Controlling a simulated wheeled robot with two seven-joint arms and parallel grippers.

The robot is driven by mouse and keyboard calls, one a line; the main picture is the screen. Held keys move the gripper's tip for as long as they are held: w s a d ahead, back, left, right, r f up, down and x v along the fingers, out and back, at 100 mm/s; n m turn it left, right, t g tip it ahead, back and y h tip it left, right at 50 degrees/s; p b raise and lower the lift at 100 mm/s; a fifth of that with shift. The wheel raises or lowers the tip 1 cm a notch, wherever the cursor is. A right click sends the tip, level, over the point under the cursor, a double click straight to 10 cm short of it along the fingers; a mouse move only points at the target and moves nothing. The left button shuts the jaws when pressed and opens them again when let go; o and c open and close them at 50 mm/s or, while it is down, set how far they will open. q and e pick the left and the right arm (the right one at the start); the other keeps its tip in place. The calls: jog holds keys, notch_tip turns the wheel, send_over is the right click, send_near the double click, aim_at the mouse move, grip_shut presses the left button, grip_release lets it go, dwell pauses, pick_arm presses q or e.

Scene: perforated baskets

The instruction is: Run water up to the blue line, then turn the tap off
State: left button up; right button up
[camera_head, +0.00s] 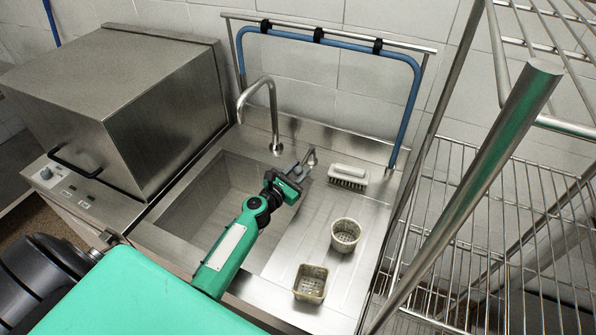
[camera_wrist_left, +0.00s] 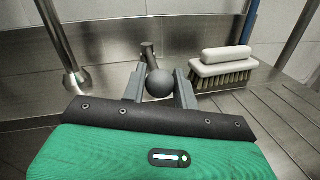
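A curved steel spout (camera_head: 258,95) rises behind the sink basin (camera_head: 205,200). I see no water stream below it and no blue line inside the basin, whose front part is hidden by my arm. The tap lever (camera_head: 309,158) stands to the right of the spout. My left gripper (camera_head: 299,171) is at the lever. In the left wrist view the lever's round dark knob (camera_wrist_left: 160,83) sits between the two fingers, which appear closed against its sides. My right gripper is not in view.
A white brush (camera_head: 348,176) lies right of the lever. A round perforated basket (camera_head: 345,235) and a square one (camera_head: 311,284) stand on the drainboard. A steel box machine (camera_head: 130,100) is at left, a wire rack (camera_head: 500,220) at right. A blue tube (camera_head: 400,130) frames the back.

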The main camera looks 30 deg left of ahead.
pick_arm(q)
grip_shut()
jog(key=shift+d+n+y, duration=0.5)
jog(key=shift+d+y, duration=0.05)
jog(key=shift+y, duration=0.25)
jog(key=shift+w+d+n+y, duration=0.15)
jog(key=shift+d+n+y, duration=0.35)
jog(key=shift+y, duration=0.4)
jog(key=shift+w+d+n+y, duration=0.1)
jog(key=shift+d+n+y, duration=0.4)
jog(key=shift+y, duration=0.4)
jog(key=shift+a, duration=0.1)
jog(key=o, duration=0.5)
grip_release()
jog(key=s, duration=0.4)
jog(key=s+d, duration=0.1)
jog(key=s, duration=0.4)
jog(key=s+d+b, duration=0.1)
jog(key=s, duration=0.3)
jog(key=shift+s, duration=0.35)
